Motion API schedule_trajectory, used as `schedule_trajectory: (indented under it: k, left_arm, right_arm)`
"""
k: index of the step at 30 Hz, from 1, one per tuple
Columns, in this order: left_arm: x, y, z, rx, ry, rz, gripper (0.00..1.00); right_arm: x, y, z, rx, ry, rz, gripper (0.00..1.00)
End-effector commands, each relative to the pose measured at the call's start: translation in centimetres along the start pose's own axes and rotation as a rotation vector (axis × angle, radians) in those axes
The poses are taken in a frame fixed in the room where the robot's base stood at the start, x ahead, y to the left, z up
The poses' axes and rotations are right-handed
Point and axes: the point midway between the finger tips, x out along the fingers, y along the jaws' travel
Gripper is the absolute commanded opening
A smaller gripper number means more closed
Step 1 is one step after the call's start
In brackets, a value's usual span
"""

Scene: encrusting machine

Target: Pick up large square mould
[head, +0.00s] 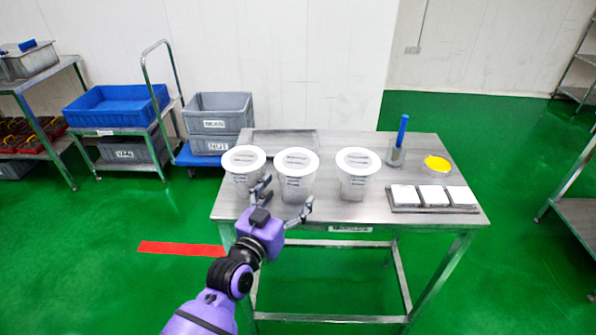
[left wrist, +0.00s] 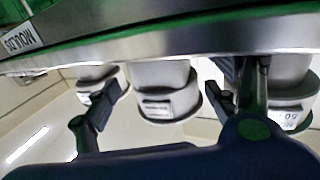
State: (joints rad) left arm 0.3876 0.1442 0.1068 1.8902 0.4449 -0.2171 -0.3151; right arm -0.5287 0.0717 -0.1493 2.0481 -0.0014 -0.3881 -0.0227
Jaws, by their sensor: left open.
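Three white tubs with wide round rims stand in a row on the steel table (head: 345,208): the left tub (head: 242,164), the middle tub (head: 296,180) and the right tub (head: 356,172). Their labels are too small to read, so I cannot tell which, if any, holds the large square mould. Three white square pieces (head: 433,196) lie on a tray at the table's right. My left gripper (head: 284,198) is open and empty at the front edge, before the left and middle tubs. In the left wrist view, tubs appear upside down beyond its fingers (left wrist: 166,85). My right gripper is out of view.
A clear container with a blue-handled tool (head: 401,135) and a yellow round dish (head: 437,164) stand at the table's back right. An empty-looking flat tray (head: 285,140) lies behind the tubs. Grey crates (head: 218,120) and a blue bin (head: 115,107) stand left.

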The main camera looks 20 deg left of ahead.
Motion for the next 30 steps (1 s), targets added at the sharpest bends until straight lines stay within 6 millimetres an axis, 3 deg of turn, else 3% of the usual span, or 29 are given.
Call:
schedule_trajectory:
  k: [12,20,30]
  left_arm:
    - [5.5,-0.2,-0.3,-0.001,0.001,0.0,0.79]
    - [5.8,-0.2,-0.3,0.0,0.0,-0.001,0.79]
    - [5.8,-0.2,-0.2,0.0,0.0,0.0,0.37]
  right_arm:
    - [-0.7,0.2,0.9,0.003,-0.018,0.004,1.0]
    - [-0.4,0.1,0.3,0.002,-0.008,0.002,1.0]
    - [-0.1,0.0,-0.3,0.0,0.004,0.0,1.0]
